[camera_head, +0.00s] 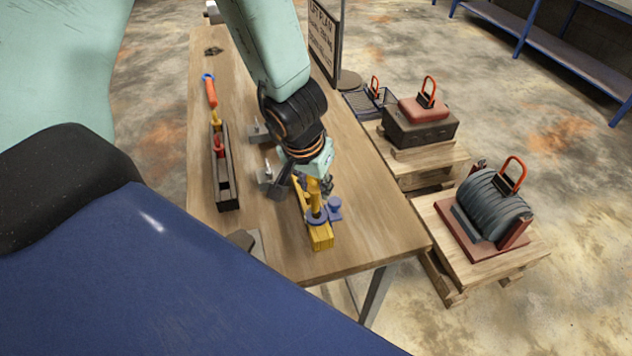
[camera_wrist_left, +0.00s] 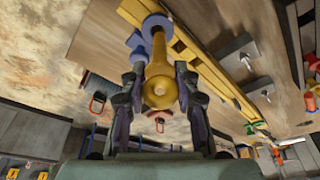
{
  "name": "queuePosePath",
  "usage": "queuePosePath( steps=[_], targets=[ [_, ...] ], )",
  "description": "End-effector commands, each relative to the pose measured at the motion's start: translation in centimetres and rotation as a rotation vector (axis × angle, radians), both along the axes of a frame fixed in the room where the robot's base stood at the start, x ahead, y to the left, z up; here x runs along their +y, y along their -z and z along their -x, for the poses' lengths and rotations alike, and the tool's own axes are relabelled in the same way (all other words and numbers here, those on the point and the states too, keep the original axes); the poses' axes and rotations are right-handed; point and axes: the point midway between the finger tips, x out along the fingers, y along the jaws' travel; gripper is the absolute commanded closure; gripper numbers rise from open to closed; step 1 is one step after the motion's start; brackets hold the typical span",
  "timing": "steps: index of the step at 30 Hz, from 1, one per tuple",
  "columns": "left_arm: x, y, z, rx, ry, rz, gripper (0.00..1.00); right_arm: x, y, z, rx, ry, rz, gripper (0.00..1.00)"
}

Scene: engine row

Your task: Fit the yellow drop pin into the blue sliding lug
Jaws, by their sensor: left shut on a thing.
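The yellow drop pin (camera_head: 314,192) stands roughly upright in my left gripper (camera_head: 308,184), whose fingers are shut on it. In the left wrist view the pin (camera_wrist_left: 158,88) shows its round head between the two fingers (camera_wrist_left: 160,90). The blue sliding lug (camera_head: 317,217) sits on a yellow bar (camera_head: 321,239) and also shows in the left wrist view (camera_wrist_left: 154,22). The pin's far end meets the lug's round ring. I cannot tell how deep it sits in the hole. My right gripper is not in view.
The wooden table (camera_head: 370,225) is clear around the bar's near end. A dark channel (camera_head: 226,190) holding a red part lies to the left, with an orange-handled tool (camera_head: 210,92) beyond it. Grey metal brackets (camera_head: 267,174) stand close to the gripper. Loaded pallets (camera_head: 480,245) stand at right.

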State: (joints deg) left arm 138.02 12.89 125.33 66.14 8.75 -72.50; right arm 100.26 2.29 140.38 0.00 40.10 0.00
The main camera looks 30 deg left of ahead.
Motion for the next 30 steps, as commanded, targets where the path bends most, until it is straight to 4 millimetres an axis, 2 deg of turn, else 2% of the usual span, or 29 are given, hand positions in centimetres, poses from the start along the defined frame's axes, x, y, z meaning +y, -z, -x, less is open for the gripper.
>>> queuePosePath(
  steps=[19, 30],
  targets=[
    [-0.06, -0.01, 0.3, -0.005, 0.0, -0.001, 1.0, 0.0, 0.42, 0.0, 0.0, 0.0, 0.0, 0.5],
    [-0.13, -0.11, -0.04, 0.0, 0.0, -0.002, 1.0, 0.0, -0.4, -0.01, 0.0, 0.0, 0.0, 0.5]
  ],
)
